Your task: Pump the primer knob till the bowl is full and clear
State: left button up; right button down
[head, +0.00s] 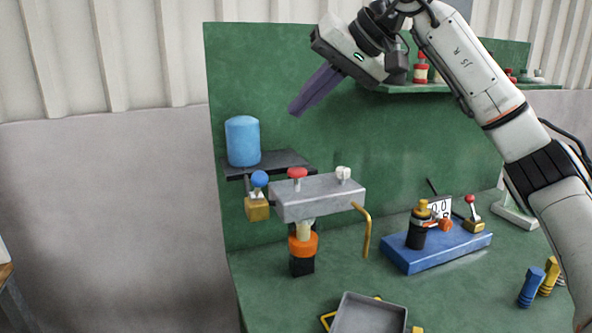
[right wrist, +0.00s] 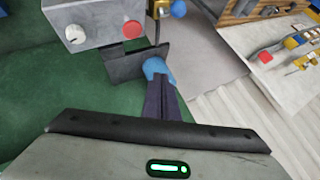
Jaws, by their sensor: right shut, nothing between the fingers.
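A grey filter-head block (head: 325,199) carries a red knob (head: 297,173) and a white knob (head: 343,173) on top; the frames do not say which is the primer knob. Under it hangs a pale cream bowl (head: 304,230) with an orange ring (head: 302,246) and black base. I cannot tell its fill or clarity. My right gripper (head: 294,109) has purple fingers shut and empty, in the air above and right of a blue cylinder. The red knob (right wrist: 132,29) and block (right wrist: 95,22) also show in the right wrist view. My left gripper is not in view.
The blue cylinder (head: 242,141) stands on a dark shelf (head: 290,160). A blue-knobbed brass valve (head: 257,208) and a brass pipe (head: 366,235) flank the block. A blue base (head: 440,250) bears a black cylinder. A grey tray (head: 368,314) lies at the front.

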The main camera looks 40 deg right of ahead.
jog(key=b, duration=0.6)
send_over(303, 171)
notch_tip(303, 171, down, 7)
jog(key=shift+r, duration=0.2)
jog(key=shift+f+b, duration=0.55)
jog(key=shift+f, duration=0.4)
dwell(0.6)
jog(key=shift+f, duration=0.15)
jog(key=shift+f, duration=0.35)
